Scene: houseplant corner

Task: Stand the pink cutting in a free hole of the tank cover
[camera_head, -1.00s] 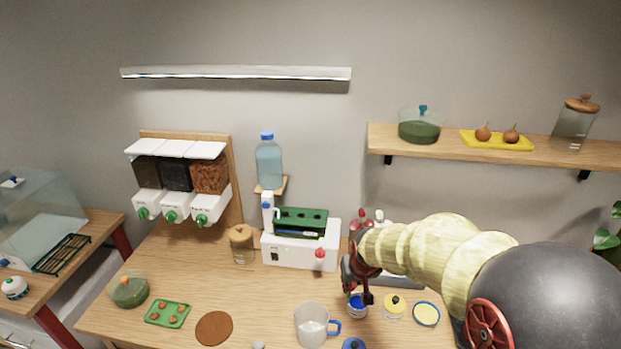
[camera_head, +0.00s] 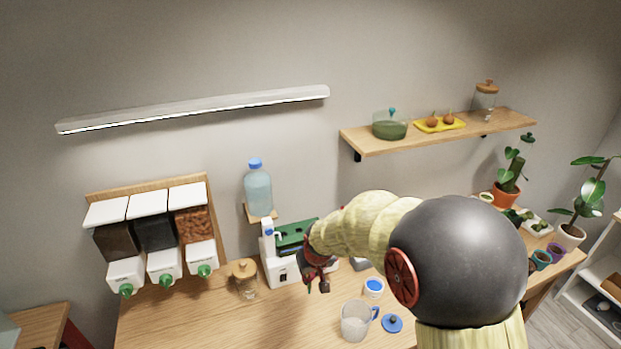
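The tank cover (camera_head: 292,238) is the dark green top of a white tank (camera_head: 276,266) at the back of the wooden table. My arm hides its right part, and its holes cannot be made out now. My gripper (camera_head: 317,287), dark red and black, points down in front of the tank's right side. Its fingers are small and dark, so I cannot tell whether they are open or shut, or hold anything. I cannot make out the pink cutting; it may be hidden behind my arm or gripper.
A blue-topped cup (camera_head: 374,287), a clear jug (camera_head: 355,321) and a blue lid (camera_head: 392,323) stand right of my gripper. A water bottle (camera_head: 258,190) stands behind the tank, a corked jar (camera_head: 244,278) to its left. Potted plants (camera_head: 506,185) are far right.

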